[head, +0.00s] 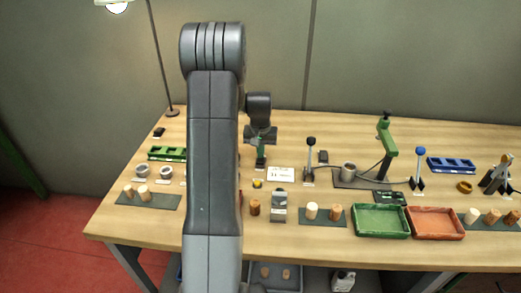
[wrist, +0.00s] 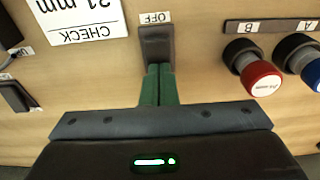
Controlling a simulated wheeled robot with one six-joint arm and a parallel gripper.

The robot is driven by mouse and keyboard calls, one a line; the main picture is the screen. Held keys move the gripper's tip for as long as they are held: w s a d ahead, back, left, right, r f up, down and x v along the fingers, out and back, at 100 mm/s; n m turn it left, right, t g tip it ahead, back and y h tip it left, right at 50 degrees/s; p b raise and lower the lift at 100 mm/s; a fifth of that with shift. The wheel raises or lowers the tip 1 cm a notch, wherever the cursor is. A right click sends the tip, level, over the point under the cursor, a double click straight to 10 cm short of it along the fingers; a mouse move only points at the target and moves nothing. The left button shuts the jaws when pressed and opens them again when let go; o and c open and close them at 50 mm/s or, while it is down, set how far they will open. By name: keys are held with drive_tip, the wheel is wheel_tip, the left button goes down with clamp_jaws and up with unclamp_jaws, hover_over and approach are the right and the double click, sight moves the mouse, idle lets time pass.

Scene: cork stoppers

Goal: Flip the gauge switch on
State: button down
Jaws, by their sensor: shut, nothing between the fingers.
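The gauge switch (wrist: 157,42) is a dark rocker in the wrist view, with an upside-down OFF label (wrist: 156,18) at its far end. My gripper (wrist: 158,70) has its green fingers pressed together. Their tips are at the near end of the switch and cover part of it. I cannot tell whether they touch it. In the head view my gripper (head: 261,165) points down at the table, left of the white card (head: 280,174). I cannot make out the switch there.
A red button (wrist: 262,80) and a blue button (wrist: 312,72) stand right of the switch in the wrist view. A black-knobbed lever (head: 309,160) stands right of the card. A green tray (head: 382,234) and an orange tray (head: 436,236) lie at the front. My arm hides part of the table.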

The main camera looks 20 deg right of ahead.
sight(260, 163)
drive_tip(key=shift+s+a+f, duration=0.15)
drive_tip(key=shift+s+f, duration=0.2)
drive_tip(key=shift+s+a+b, duration=0.3)
drive_tip(key=shift+s+a, duration=0.05)
drive_tip(key=shift+s, duration=0.35)
wheel_tip(260, 163, up, 15)
drive_tip(key=p, duration=0.1)
drive_tip(key=shift+s+a+f, duration=0.2)
drive_tip(key=shift+s, duration=0.25)
drive_tip(key=shift+f, duration=0.1)
